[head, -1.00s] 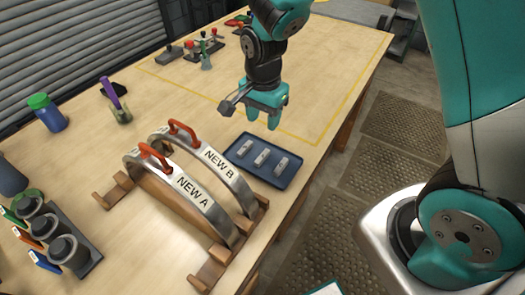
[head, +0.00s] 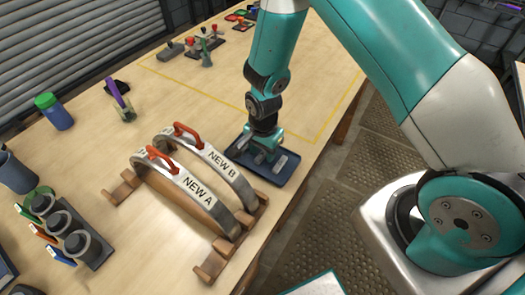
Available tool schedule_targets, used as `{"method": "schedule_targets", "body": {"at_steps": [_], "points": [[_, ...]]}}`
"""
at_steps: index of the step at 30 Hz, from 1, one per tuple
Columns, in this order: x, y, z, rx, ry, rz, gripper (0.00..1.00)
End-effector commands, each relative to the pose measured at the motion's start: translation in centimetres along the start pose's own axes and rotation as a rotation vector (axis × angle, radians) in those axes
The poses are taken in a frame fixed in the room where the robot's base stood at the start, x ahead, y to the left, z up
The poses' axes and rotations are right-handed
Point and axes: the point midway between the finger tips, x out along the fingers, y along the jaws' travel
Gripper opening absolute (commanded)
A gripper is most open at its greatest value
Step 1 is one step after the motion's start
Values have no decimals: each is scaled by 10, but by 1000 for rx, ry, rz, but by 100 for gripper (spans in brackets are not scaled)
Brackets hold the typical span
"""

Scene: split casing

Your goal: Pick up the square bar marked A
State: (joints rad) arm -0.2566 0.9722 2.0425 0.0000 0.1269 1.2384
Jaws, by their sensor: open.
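The dark blue tray (head: 270,176) lies on the bench and holds small light grey bars. One bar (head: 280,163) shows at the right side of the tray. The others are partly hidden by my gripper, and no letter A can be read on any bar. My gripper (head: 262,156) is open, pointing down, low over the middle of the tray. Its fingers are at or just above bar height; I cannot tell whether they touch or straddle a bar.
Two metal half rings with red handles, NEW A (head: 198,191) and NEW B (head: 222,163), stand on a wooden rack (head: 215,262) left of the tray.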

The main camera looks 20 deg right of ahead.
Motion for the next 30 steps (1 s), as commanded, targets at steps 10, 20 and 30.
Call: {"method": "schedule_targets", "body": {"at_steps": [10,20,30], "points": [[0,0,0,0,0,0,12],[0,0,0,0,0,0,0],[-25,-1,0,0,2,-5,0]]}}
